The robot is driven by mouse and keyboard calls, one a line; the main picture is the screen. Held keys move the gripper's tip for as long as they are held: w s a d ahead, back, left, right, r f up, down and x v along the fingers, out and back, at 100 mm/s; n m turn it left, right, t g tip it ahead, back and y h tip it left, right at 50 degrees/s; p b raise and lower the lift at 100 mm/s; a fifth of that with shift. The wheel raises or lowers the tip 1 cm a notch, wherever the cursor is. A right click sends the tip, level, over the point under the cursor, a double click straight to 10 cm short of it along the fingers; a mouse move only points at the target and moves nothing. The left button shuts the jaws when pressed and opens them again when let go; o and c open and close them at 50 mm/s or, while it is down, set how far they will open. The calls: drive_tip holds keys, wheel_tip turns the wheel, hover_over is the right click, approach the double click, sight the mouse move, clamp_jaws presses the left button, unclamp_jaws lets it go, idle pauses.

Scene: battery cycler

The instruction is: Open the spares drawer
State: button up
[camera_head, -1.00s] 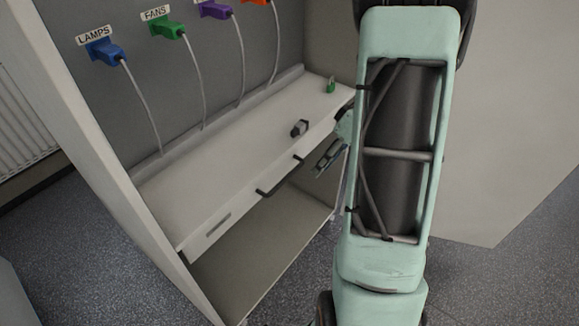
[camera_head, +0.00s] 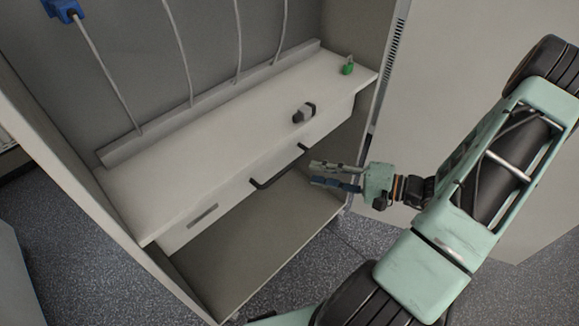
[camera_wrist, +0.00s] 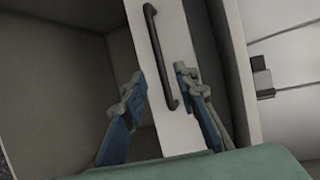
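The drawer (camera_head: 225,200) is a pale front panel under the cabinet's worktop, with a small grey label plate too small to read. It looks shut. Its black bar handle (camera_head: 262,186) runs along the front, and the wrist view also shows the handle (camera_wrist: 158,48). My gripper (camera_head: 312,173) is open and empty in front of the handle's right end. In the wrist view my gripper's two fingertips (camera_wrist: 159,75) lie on either side of the handle's lower part. I cannot tell whether they reach it in depth; no contact shows.
On the worktop (camera_head: 190,165) lie a grey and black part (camera_head: 303,113) and a green padlock-like item (camera_head: 347,66). A blue plug (camera_head: 62,9) and several cables hang on the back panel. Below the drawer is an open compartment (camera_head: 255,235). The cabinet's right side wall stands near my gripper.

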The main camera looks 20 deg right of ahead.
sight(287, 167)
drive_tip(key=x, duration=0.9)
drive_tip(key=shift+w+a, duration=0.1)
drive_tip(key=shift+a, duration=0.25)
clamp_jaws()
